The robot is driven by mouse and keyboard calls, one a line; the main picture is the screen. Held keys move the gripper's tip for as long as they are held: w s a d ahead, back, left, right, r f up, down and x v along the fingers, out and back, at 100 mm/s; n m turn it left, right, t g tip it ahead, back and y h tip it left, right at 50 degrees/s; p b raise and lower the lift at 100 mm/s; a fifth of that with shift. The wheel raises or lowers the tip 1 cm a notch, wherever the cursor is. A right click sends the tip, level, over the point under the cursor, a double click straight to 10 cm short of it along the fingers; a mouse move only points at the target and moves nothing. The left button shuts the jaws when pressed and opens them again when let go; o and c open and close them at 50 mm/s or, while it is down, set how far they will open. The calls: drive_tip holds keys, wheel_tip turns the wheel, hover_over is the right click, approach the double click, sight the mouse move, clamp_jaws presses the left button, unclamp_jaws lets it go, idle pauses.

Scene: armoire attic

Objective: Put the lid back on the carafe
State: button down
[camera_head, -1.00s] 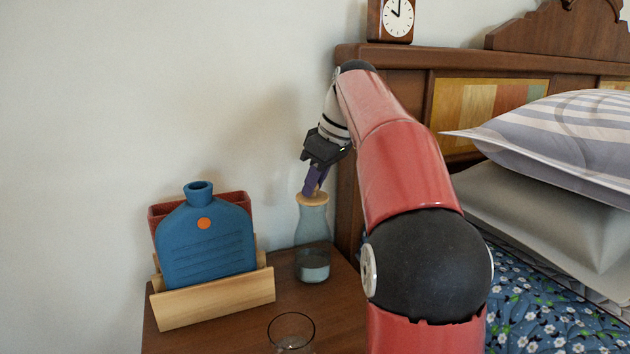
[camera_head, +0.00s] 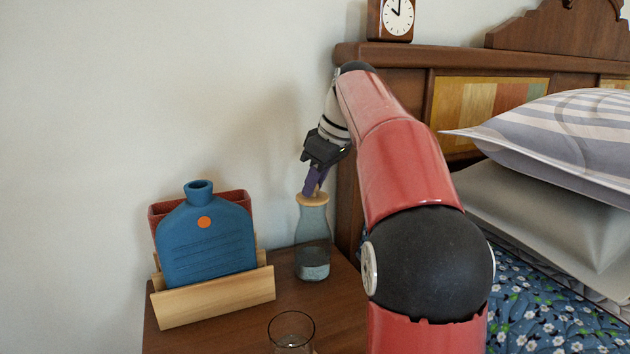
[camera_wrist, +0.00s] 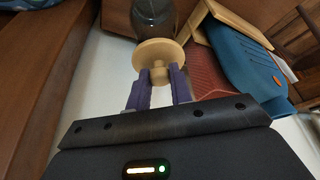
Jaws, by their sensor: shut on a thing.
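My gripper (camera_wrist: 158,75) is shut on the knob of the round pale wooden lid (camera_wrist: 158,55). In the head view, the purple fingers (camera_head: 315,182) slant down to the lid (camera_head: 312,199), which is at the mouth of the clear glass carafe (camera_head: 312,225). The carafe stands upright on the nightstand with water in its bottom. In the wrist view, the carafe (camera_wrist: 153,16) shows beyond the lid, and the lid hides its mouth. I cannot tell whether the lid is fully seated.
An empty drinking glass (camera_head: 290,335) stands at the front of the nightstand (camera_head: 230,330). A wooden rack (camera_head: 215,305) left of the carafe holds a blue bottle-shaped item (camera_head: 205,240) and a red one (camera_head: 165,212). The bed headboard (camera_head: 390,85) rises close on the right.

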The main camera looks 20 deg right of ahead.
idle(0.4)
drive_tip(key=c, duration=0.7)
unclamp_jaws()
wheel_tip(320, 180, up, 7)
drive_tip(key=p, duration=0.7)
idle(0.3)
clamp_jaws()
idle(0.4)
idle(0.7)
drive_tip(key=shift+f, duration=0.1)
